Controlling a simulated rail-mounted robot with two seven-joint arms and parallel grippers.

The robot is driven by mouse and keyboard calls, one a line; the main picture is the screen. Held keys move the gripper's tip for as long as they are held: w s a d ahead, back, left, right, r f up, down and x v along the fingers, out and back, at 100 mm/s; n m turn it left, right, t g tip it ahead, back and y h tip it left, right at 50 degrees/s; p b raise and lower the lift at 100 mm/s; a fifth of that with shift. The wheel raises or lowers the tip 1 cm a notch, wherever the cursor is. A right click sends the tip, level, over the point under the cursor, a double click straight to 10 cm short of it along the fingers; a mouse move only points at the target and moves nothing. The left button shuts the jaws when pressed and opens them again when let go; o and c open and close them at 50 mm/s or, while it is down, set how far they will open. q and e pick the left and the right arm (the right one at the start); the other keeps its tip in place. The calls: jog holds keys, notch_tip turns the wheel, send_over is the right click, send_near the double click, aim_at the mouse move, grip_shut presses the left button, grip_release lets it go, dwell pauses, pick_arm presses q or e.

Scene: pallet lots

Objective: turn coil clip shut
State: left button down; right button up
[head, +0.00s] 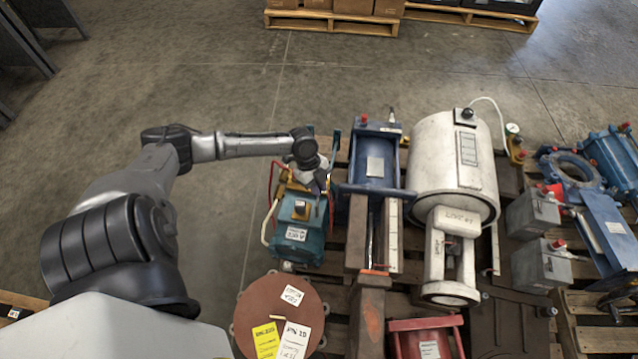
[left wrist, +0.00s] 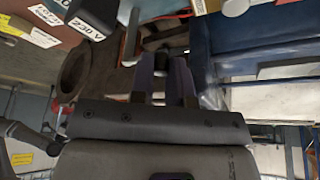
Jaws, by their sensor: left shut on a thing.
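A teal boxed unit (head: 297,215) with a white label and a dark knob on an ochre plate stands on the pallet, left of the blue cylinder assembly. My left gripper (head: 318,180) is at its far end, pointing down. In the left wrist view the two dark purple fingers (left wrist: 163,78) are shut on a small dark piece (left wrist: 160,68), which looks like the coil clip. The fingers and shadow hide most of it, so its turn angle cannot be told. A "230 V" label (left wrist: 86,30) shows close by. My right gripper is not in view.
A blue cylinder assembly (head: 375,165) stands close right of the gripper, with a large white tank (head: 450,150) beyond it. A round brown flange (head: 260,310) with tags lies nearer. Thin red and cream cables run beside the teal unit. The floor at left is clear.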

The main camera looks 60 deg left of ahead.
aim_at(305, 202)
pick_arm(q)
jog(key=s+n+t+y+p, duration=0.1)
jog(key=s+n+p, duration=0.1)
jog(key=n+p, duration=0.3)
jog(key=s+n+t+y+p, duration=0.1)
jog(key=n+p, duration=0.4)
jog(key=p, duration=0.7)
jog(key=s+d+n+t+y+p, duration=0.1)
jog(key=s+n+y+p, duration=0.1)
jog(key=n+p, duration=0.3)
jog(key=shift+s+r+p, duration=0.25)
jog(key=shift+s+p, duration=0.25)
jog(key=shift+p, duration=1.45)
jog(key=shift+s+d+f+n+y+p, duration=0.15)
jog(key=shift+n+y+p, duration=0.15)
jog(key=shift+n+p, duration=0.25)
jog(key=shift+s+f+n+y+p, duration=0.1)
jog(key=shift+n+y+p, duration=0.2)
jog(key=shift+n+p, duration=0.2)
jog(key=c, duration=1.1)
grip_release()
jog(key=shift+r, duration=0.1)
